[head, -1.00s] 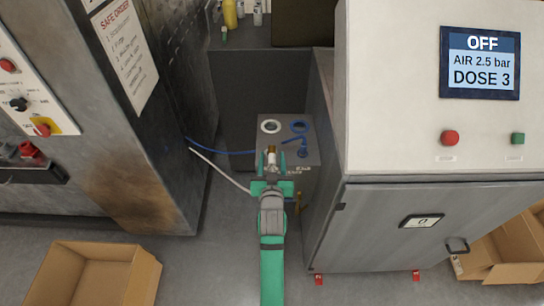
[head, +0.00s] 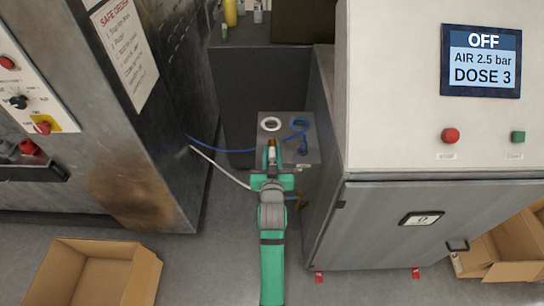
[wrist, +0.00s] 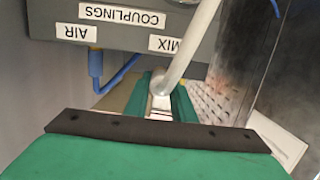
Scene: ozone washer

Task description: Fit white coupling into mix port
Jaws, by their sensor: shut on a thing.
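The white coupling (head: 271,156), with a brass-coloured end, is between the fingers of my gripper (head: 272,161), in front of a grey box (head: 286,118). My gripper is shut on it. In the wrist view the coupling (wrist: 160,100) sits between the green fingers (wrist: 160,104), and a white hose (wrist: 191,40) runs from it to the upper right. The box front bears COUPLINGS, AIR and MIX labels (wrist: 165,43). I cannot tell for sure which opening is the mix port.
A grey cabinet (head: 440,225) stands close on the right, a large metal machine (head: 145,130) on the left. Hoses (head: 215,166) run between machine and box. A cardboard box (head: 95,275) is on the floor.

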